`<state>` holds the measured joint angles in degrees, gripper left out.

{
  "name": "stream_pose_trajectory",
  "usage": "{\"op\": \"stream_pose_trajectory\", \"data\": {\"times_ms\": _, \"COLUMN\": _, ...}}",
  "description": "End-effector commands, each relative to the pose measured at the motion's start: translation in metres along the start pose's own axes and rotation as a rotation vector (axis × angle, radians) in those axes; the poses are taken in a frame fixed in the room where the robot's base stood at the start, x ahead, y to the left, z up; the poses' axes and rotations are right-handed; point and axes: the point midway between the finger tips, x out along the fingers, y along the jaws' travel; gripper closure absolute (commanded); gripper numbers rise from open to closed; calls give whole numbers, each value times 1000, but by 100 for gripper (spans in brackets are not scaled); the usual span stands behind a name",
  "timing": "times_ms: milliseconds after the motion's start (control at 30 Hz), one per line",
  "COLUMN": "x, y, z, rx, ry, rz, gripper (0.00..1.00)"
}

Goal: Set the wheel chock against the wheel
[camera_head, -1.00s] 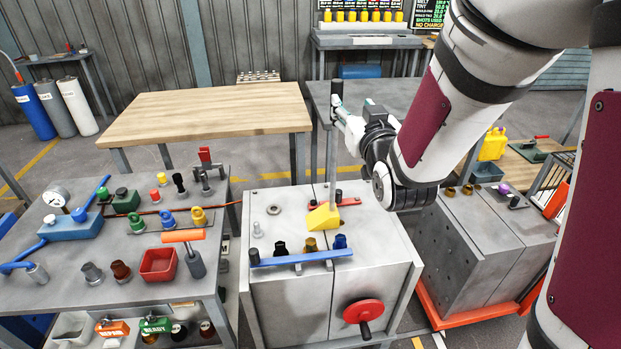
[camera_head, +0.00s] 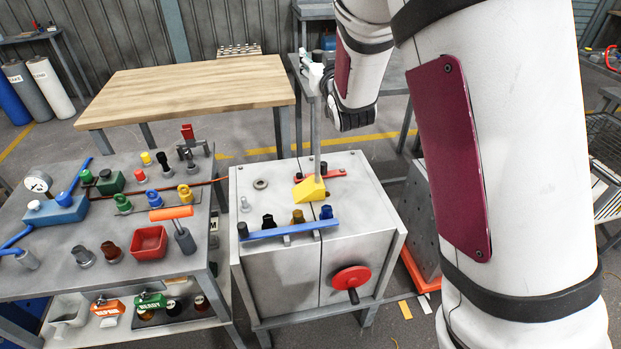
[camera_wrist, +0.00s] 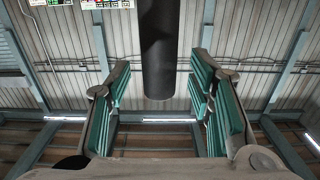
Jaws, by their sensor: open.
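The wheel chock (camera_head: 309,188) is a yellow wedge on top of the grey cabinet (camera_head: 290,175). A tall grey rod (camera_head: 318,135) rises upright from about the wedge's place, its upper end near my gripper (camera_head: 310,70). In the wrist view my gripper (camera_wrist: 157,88) is open, its green-padded fingers on either side of a dark cylinder (camera_wrist: 160,50), with gaps showing on both sides. I cannot tell how deep the cylinder lies between the fingers. A red handwheel (camera_head: 350,277) is on the cabinet front; no other wheel is clearly visible.
A blue bar (camera_head: 288,230) with several dark and coloured knobs runs along the cabinet's front edge. A cluttered grey bench (camera_head: 120,215) stands at left. My arm hides much of the right side.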

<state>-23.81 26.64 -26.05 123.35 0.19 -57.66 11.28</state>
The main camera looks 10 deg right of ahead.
Motion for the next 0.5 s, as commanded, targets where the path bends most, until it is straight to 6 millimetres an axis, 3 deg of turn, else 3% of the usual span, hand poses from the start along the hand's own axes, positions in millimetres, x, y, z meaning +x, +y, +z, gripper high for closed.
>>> {"op": "stream_pose_trajectory", "data": {"times_ms": 333, "x": 10, "y": 1, "z": 0, "rx": -1, "ry": -1, "rz": 1, "gripper": 52}}
{"op": "stream_pose_trajectory", "data": {"times_ms": 500, "x": 10, "y": 1, "z": 0, "rx": -1, "ry": -1, "rz": 1, "gripper": 88}}
